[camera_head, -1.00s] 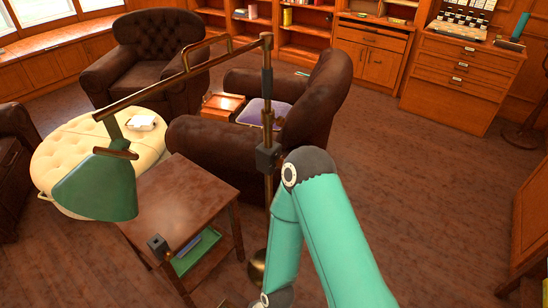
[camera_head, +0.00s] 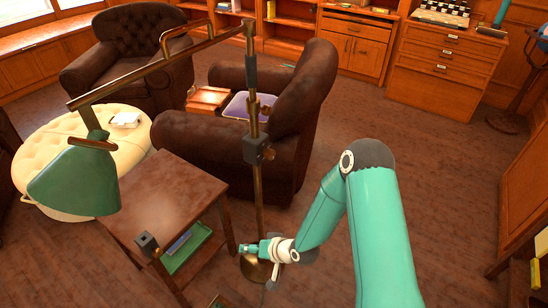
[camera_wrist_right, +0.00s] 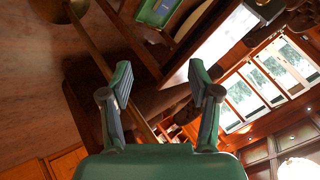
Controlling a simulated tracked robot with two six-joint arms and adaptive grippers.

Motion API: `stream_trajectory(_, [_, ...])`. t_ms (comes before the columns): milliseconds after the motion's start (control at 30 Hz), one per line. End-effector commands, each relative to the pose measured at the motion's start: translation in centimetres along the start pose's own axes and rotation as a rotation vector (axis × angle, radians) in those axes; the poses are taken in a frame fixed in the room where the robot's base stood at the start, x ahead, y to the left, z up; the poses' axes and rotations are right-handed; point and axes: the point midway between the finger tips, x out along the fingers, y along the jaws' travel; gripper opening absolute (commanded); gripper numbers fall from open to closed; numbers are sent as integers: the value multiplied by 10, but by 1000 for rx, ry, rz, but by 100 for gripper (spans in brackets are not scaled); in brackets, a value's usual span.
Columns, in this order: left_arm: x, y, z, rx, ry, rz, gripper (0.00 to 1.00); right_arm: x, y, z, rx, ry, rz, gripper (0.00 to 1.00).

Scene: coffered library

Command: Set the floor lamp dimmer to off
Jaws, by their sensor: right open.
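The floor lamp (camera_head: 258,205) has a brass pole, a long brass arm reaching left and a green shade (camera_head: 75,180). A dark block with a small knob (camera_head: 258,151) sits on the pole. A small dark box (camera_head: 147,244) shows at the side table's front corner; I cannot tell which one is the dimmer. My right gripper (camera_head: 250,249) is low by the pole, above the round lamp base (camera_head: 258,269). In the right wrist view the gripper (camera_wrist_right: 160,73) is open and empty, with the brass pole (camera_wrist_right: 98,52) passing beyond its left finger. My left gripper is out of view.
A wooden side table (camera_head: 170,195) with a green tray (camera_head: 188,250) on its shelf stands left of the pole. A brown armchair (camera_head: 300,110) is behind the pole. A cream ottoman (camera_head: 85,138) is at left. Open floor (camera_head: 455,190) lies to the right.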

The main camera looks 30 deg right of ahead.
Motion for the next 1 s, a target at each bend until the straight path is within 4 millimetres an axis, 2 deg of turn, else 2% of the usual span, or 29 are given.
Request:
stream_trajectory(33, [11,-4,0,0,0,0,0,0,20,-54,42,147,-61,62])
stream_trajectory(100, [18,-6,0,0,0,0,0,-19,35,-118,77,307,-174,62])
stream_trajectory(167, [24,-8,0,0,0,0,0,-44,48,-162,89,410,-275,62])
stream_trajectory(200, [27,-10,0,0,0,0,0,-62,56,-183,91,456,-339,62])
stream_trajectory(300, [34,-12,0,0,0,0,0,-107,73,-216,76,509,-476,62])
stream_trajectory(400, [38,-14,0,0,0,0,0,-142,86,-228,61,503,-565,62])
stream_trajectory(500, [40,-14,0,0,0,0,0,-161,92,-229,53,479,-612,62])
stream_trajectory(567, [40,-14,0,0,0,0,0,-166,92,-230,51,469,-625,62])
stream_trajectory(767, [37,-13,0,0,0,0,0,-155,80,-237,50,459,-635,62])
stream_trajectory(1000, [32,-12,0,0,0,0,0,-121,53,-257,49,459,-635,62])
